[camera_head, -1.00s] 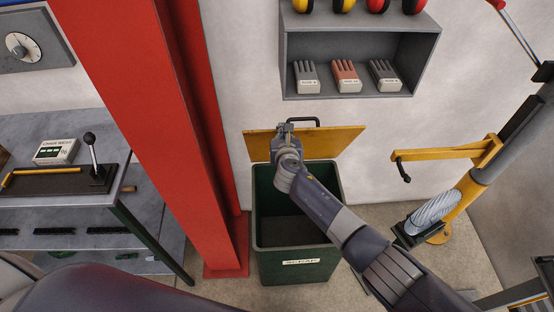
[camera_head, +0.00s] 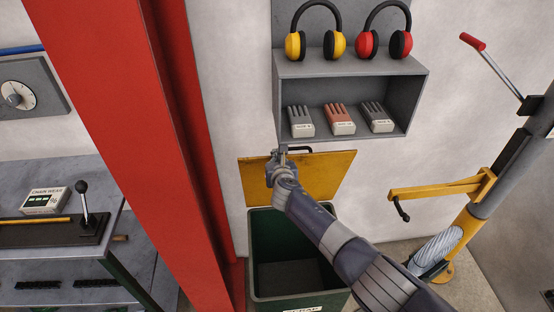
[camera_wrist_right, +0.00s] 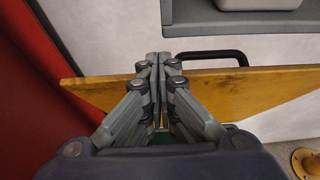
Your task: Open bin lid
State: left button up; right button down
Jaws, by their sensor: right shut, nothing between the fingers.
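The dark green bin (camera_head: 268,294) stands against the wall. Its yellow lid (camera_head: 325,178) is raised and leans up at the back of the bin, so the opening and the inside show. A black handle (camera_head: 300,150) sticks up at the lid's upper edge; it also shows in the right wrist view (camera_wrist_right: 212,55). My right gripper (camera_head: 278,155) is shut and empty in front of the lid, near its upper edge and left of the handle. In the wrist view its fingertips (camera_wrist_right: 158,58) overlap the lid; I cannot tell whether they touch it. My left gripper is not in view.
A red column (camera_head: 150,130) stands left of the bin. A grey wall shelf (camera_head: 348,65) with gloves and earmuffs hangs above the lid. A bench (camera_head: 60,166) with a lever is on the left. A yellow crank arm (camera_head: 440,188) reaches in from the right.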

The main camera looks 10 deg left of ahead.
jog(key=shift+s, duration=0.15)
jog(key=shift+s, duration=0.1)
